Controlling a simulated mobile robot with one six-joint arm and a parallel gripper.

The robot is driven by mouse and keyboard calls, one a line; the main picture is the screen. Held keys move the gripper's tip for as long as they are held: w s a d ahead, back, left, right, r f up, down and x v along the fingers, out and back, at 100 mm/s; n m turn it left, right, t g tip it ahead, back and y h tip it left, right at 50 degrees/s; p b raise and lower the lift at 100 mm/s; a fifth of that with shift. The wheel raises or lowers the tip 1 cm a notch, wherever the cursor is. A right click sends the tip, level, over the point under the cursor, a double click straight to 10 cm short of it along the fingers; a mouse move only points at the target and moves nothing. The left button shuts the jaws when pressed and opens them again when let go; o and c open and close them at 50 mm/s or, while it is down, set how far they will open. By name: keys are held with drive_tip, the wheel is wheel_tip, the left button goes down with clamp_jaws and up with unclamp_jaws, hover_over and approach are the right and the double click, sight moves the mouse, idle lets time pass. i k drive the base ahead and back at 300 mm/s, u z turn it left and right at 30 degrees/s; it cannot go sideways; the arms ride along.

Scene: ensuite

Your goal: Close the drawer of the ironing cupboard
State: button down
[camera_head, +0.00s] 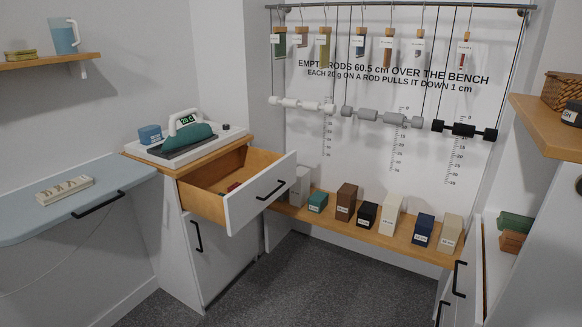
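The ironing cupboard (207,262) stands at the left of the middle, with a white front and a wooden top. Its drawer (233,212) is pulled well out to the right, with a white front panel, a black bar handle (271,190) and wooden sides. A small dark red item (234,187) lies inside; the rest of the drawer's floor is partly hidden by its front. A cupboard door with a black handle (197,236) below the drawer looks shut. My gripper is not in view.
A teal iron (186,133) stands on a white base on the cupboard top. A blue ironing board (60,197) juts out at the left. A bench (390,240) with several blocks runs behind the drawer. The dark carpet (300,285) in front is clear.

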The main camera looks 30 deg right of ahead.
sight(264, 176)
drive_tip(key=z, duration=0.05)
drive_tip(key=i, duration=1)
drive_tip(key=u, duration=0.05)
